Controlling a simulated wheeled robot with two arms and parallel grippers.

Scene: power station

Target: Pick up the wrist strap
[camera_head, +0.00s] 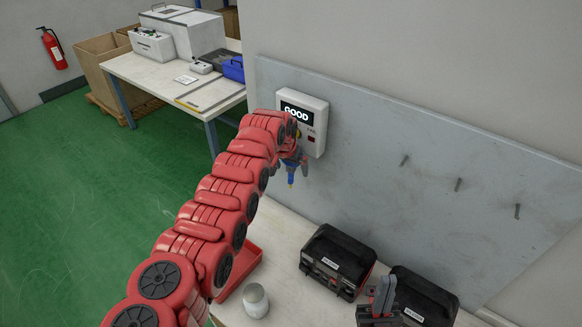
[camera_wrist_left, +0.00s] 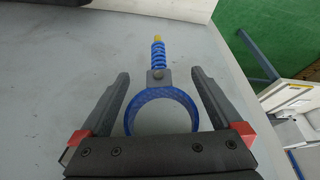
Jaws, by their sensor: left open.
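The blue wrist strap (camera_wrist_left: 137,107) is a ring with a grey clasp, a coiled blue cord and a yellow tip. In the head view, the strap (camera_head: 291,179) hangs against the grey wall panel just below the white tester (camera_head: 305,120), its tip down. My left gripper (camera_head: 294,162) is at the strap, and the arm partly hides it. In the left wrist view, the open fingers of my left gripper (camera_wrist_left: 160,76) stand on either side of the ring with gaps. The palm hides the ring's near edge. My right gripper (camera_head: 380,292) is low at the right; its opening is unclear.
The grey panel (camera_head: 370,135) carries several hooks to the right. The bench below holds two black cases (camera_head: 338,262) (camera_head: 425,292), a red tray (camera_head: 240,270) and a pale can (camera_head: 256,299). Another table (camera_head: 150,75) stands at the back left, with open green floor nearby.

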